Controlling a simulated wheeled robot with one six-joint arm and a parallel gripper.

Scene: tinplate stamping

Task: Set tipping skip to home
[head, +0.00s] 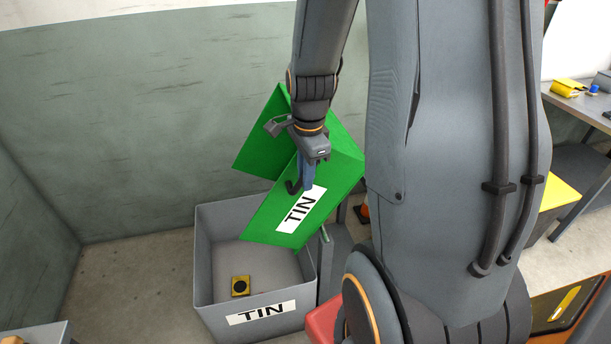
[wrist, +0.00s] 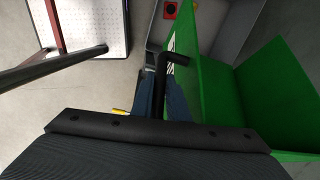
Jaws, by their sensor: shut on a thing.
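The tipping skip (head: 335,180) is a green, open-sided body with a white TIN label. It is tilted, with its lower edge hanging over the grey bin (head: 205,262) in the head view. It also shows as green walls at the right of the wrist view (wrist: 225,95). My gripper (head: 304,182) is at the skip's labelled side, with its blue fingers shut on a black bent handle (head: 292,187). In the wrist view the fingers (wrist: 163,90) close around this handle (wrist: 174,58). The handle's joint with the skip is partly hidden.
The grey bin carries a TIN label and holds a small yellow-and-black piece (head: 240,285). A green-grey wall (head: 130,120) stands behind. A workbench (head: 580,100) is at right. A white dotted panel (wrist: 95,25) and a small red block (wrist: 170,10) show in the wrist view.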

